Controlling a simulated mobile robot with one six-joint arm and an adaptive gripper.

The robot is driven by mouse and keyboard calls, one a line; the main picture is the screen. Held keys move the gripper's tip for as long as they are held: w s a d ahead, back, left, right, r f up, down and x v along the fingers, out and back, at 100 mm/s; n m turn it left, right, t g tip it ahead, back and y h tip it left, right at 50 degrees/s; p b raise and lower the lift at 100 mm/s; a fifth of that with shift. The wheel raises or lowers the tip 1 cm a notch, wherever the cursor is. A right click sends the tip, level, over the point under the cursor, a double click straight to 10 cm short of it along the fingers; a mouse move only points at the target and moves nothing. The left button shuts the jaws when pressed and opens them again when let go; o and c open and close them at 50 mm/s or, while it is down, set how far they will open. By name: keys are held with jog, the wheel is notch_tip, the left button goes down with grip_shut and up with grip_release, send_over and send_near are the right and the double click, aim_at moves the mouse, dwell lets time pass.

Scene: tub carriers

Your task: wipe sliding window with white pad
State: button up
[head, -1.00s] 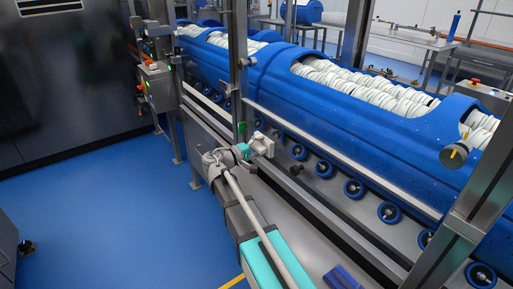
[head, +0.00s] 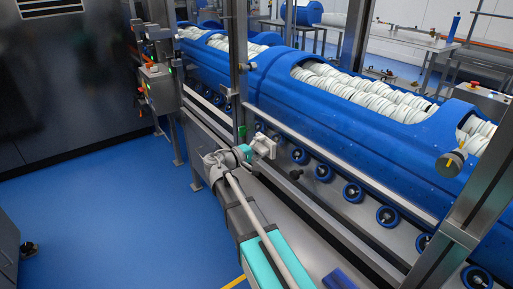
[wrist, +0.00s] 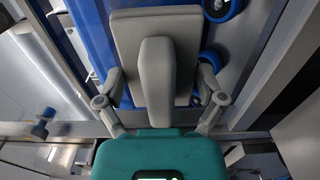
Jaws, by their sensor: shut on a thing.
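My gripper (head: 252,152) is at the end of my arm near the centre of the head view. It is shut on the white pad (head: 265,145), which looks grey in the wrist view (wrist: 126,45). There the pad's raised back lies between my two grey fingers (wrist: 160,88). The pad's wiping face is turned away and hidden. The sliding window's clear pane is hard to make out; a pale rail (head: 340,164) runs between metal posts in front of the blue housing. I cannot tell whether the pad touches the pane.
The long blue housing (head: 330,118) holds rows of white round items (head: 355,92). Blue wheels (head: 354,193) line the machine below it. Upright metal posts (head: 240,60) stand close to my gripper, and another (head: 470,210) stands at right. Blue floor (head: 100,210) at left is clear.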

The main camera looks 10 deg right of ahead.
aim_at(279, 153)
jog(key=shift+s+d, duration=0.3)
jog(key=shift+s, duration=0.3)
jog(key=shift+s+d, duration=0.3)
jog(key=shift+s, duration=0.25)
jog(key=shift+s, duration=0.15)
jog(key=shift+s+d, duration=0.35)
jog(key=shift+s, duration=0.45)
jog(key=shift+s+d, duration=0.3)
jog(key=shift+s, duration=0.5)
jog(key=shift+s+d, duration=0.4)
jog(key=shift+s, duration=0.45)
jog(key=shift+s+d, duration=0.4)
jog(key=shift+s, duration=0.4)
jog(key=shift+w+a, duration=0.45)
jog(key=shift+w, duration=0.4)
jog(key=shift+w+a, duration=0.45)
jog(key=shift+w, duration=0.4)
